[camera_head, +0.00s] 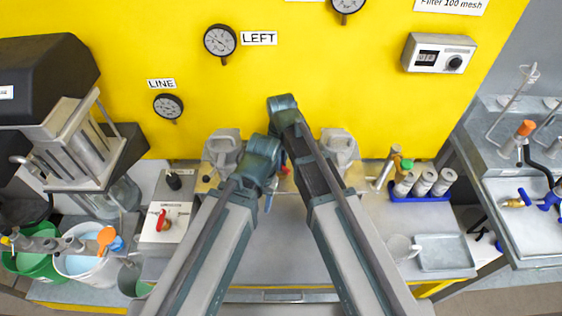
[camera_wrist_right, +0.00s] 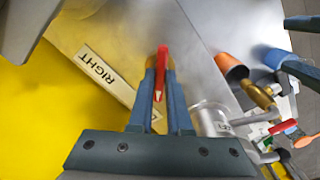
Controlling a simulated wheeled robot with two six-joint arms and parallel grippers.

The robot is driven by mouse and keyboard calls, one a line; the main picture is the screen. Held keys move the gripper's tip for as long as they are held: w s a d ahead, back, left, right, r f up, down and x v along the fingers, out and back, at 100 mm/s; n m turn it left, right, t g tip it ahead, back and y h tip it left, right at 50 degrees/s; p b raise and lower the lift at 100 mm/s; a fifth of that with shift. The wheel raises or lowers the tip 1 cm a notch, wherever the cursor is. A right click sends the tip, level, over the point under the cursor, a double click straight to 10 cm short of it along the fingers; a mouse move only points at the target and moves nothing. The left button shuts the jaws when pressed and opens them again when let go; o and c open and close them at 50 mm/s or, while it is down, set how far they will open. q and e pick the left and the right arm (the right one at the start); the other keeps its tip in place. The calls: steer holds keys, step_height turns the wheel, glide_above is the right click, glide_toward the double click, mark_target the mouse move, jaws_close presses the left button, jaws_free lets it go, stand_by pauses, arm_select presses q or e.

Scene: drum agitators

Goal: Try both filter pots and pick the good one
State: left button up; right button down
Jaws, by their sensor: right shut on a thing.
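In the right wrist view, my right gripper (camera_wrist_right: 161,82) is shut on a red lever (camera_wrist_right: 161,62) beside a strip marked RIGHT (camera_wrist_right: 98,72). In the head view, some red shows at my right gripper (camera_head: 284,163), mostly hidden behind my arms. Two grey castings, likely the filter pots, stand against the yellow panel: the left pot (camera_head: 221,147) and the right pot (camera_head: 340,145), both partly covered by my arms. My left arm ends near the left pot; its jaws cannot be made out. The LEFT gauge (camera_head: 220,41) hangs on the panel; its reading is too small to tell.
The LINE gauge (camera_head: 168,106) and another gauge (camera_head: 348,3) are on the panel, with a digital box (camera_head: 438,53). A blue rack (camera_head: 420,196) of canisters, a mug (camera_head: 402,248) and a tray (camera_head: 442,252) stand right. A red-handled valve box (camera_head: 165,221) and buckets (camera_head: 85,263) are left.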

steer(key=c, duration=0.9)
jaws_free()
steer(key=shift+o, duration=0.2)
steer(key=shift+r, duration=0.15)
step_height(320, 180, up, 14)
steer(key=p, duration=1.4)
steer(key=shift+f, duration=0.2)
steer(key=shift+s+f, duration=0.1)
